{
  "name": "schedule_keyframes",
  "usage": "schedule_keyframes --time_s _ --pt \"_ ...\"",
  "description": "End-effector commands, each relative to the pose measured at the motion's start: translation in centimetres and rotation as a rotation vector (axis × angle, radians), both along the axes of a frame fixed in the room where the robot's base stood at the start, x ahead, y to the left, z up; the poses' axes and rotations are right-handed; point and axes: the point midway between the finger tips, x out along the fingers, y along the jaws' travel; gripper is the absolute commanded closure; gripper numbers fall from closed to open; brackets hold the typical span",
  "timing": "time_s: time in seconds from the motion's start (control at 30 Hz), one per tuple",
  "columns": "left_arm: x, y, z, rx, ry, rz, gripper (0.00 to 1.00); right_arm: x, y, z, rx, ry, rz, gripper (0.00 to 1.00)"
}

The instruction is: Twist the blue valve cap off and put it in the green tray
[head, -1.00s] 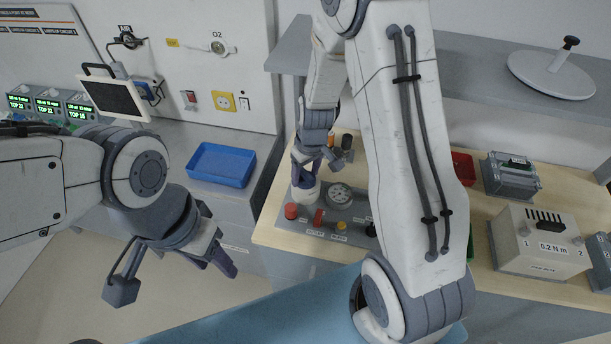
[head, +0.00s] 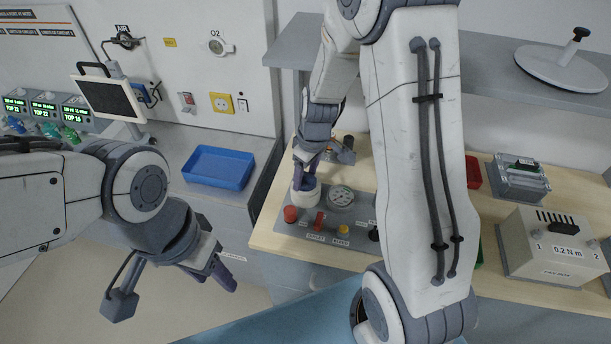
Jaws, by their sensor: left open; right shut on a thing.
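My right gripper (head: 305,178) reaches down from above onto a white round valve base (head: 306,194) at the left end of a grey panel. It is shut on the blue valve cap, which the dark bluish fingers mostly hide, so I cannot tell whether the cap is apart from the base. The green tray shows only as a thin green strip (head: 479,254) beside my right arm, which covers the rest of it. My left gripper (head: 228,276) is open and empty, low at the left, over the floor in front of the benches.
The grey panel (head: 352,215) carries a gauge (head: 341,196), a red knob (head: 290,214) and small buttons. A blue tray (head: 218,167) is on the left bench. A red bin (head: 473,172), a grey device (head: 522,180) and a torque box (head: 555,246) stand on the right.

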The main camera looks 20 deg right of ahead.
Motion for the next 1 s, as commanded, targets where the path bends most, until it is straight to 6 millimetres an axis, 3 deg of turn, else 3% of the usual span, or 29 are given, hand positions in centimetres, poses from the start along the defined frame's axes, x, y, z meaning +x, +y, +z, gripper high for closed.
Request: schedule_keyframes --time_s 0.37,1.0 --pt "0.0 0.0 -0.8 0.000 0.000 0.000 0.50 0.1 0.0 -0.2 -0.001 -0.003 0.048 0.78" --pt "0.0 0.0 -3.5 0.000 0.000 0.000 0.50 0.0 0.0 -0.1 0.000 -0.001 0.392 0.78"
